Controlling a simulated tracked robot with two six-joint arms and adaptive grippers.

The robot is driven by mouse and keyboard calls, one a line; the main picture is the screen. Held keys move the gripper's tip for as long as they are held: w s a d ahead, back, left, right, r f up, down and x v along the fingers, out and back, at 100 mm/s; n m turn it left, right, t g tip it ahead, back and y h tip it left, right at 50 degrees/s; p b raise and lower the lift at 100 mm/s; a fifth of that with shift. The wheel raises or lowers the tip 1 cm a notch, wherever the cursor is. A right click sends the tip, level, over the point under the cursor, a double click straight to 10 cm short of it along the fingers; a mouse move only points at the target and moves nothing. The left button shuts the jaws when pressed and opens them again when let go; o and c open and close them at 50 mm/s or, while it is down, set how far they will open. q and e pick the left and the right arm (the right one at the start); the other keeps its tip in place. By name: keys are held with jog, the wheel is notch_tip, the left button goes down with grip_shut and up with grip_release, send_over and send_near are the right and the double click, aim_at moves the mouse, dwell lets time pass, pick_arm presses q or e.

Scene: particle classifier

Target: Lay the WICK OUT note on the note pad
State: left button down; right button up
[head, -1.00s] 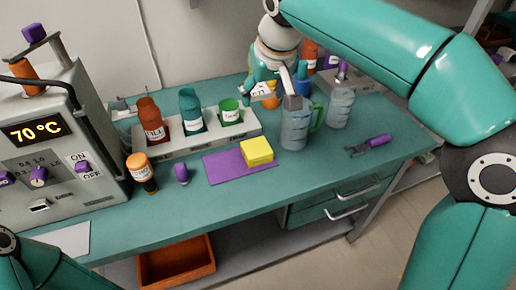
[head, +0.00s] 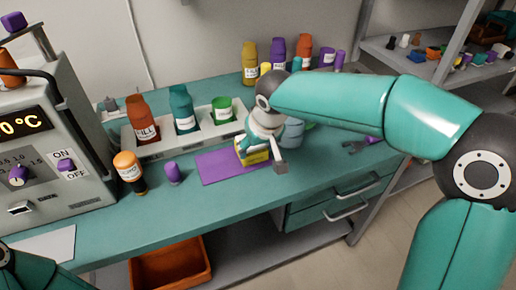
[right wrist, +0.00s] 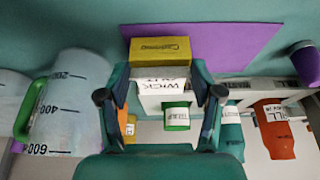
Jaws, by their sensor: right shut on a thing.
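A yellow pad (head: 257,157) lies on a flat purple mat (head: 217,168) on the bench. In the head view my right gripper (head: 264,152) is over the pad and hides much of it. In the right wrist view my right gripper (right wrist: 160,98) is shut on the white WICK OUT note (right wrist: 165,80), its lettering facing the camera. The yellow pad (right wrist: 160,48) shows just beyond the note, against the purple mat (right wrist: 215,42). I cannot tell whether note and pad touch. My left gripper is not in view; only part of that arm shows at lower left.
A rack (head: 160,148) with red, teal and green containers stands behind the mat. An orange-capped bottle (head: 128,172) and a purple piece (head: 172,172) are to its left. A beaker (head: 291,133) is close by on the right. The bench front is clear.

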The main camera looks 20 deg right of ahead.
jog(key=shift+f, duration=0.2)
jog(key=o, duration=0.7)
jog(key=shift+r, duration=0.1)
jog(key=shift+r, duration=0.1)
jog(key=p+v, duration=0.1)
jog(key=v, duration=1.1)
jog(key=shift+p, duration=0.4)
jog(key=shift+s, duration=0.1)
